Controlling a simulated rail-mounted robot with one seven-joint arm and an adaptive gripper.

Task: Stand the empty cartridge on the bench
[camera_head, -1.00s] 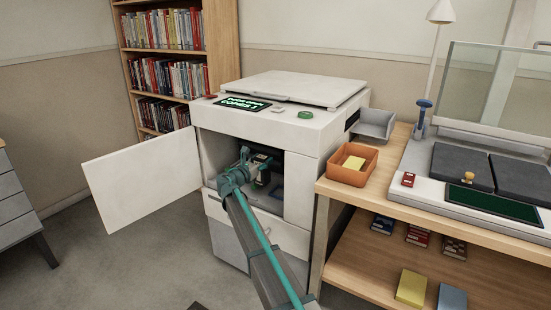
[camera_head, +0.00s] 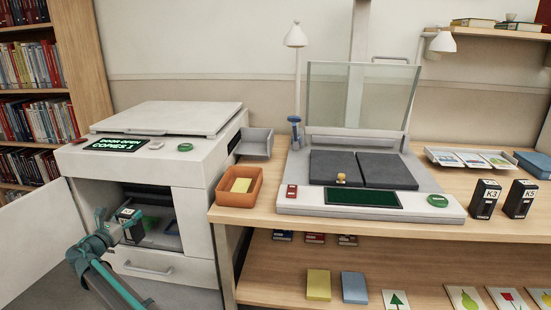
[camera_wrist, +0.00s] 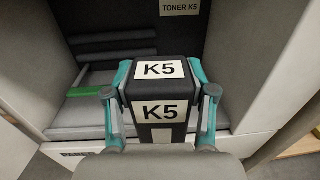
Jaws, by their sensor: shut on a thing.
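My gripper (camera_wrist: 160,88) is shut on a dark cartridge (camera_wrist: 160,113) with white K5 labels on its top and near face. The fingers grip it from both sides. In the head view my gripper (camera_head: 116,232) and the cartridge (camera_head: 130,218) are at the open front of the copier (camera_head: 190,180). My arm partly covers the cartridge there. The wooden bench (camera_head: 252,216) stands right of the copier. Two more black cartridges, K3 (camera_head: 484,200) and K5 (camera_head: 519,199), stand upright at its right side. No label tells which cartridge is empty.
The copier's door (camera_head: 28,240) hangs open at the left. A compartment label (camera_wrist: 181,8) reads TONER K5. On the bench are an orange tray (camera_head: 236,199) and a scanner with a glass lid (camera_head: 360,95). Some bare wood shows along the bench's front edge.

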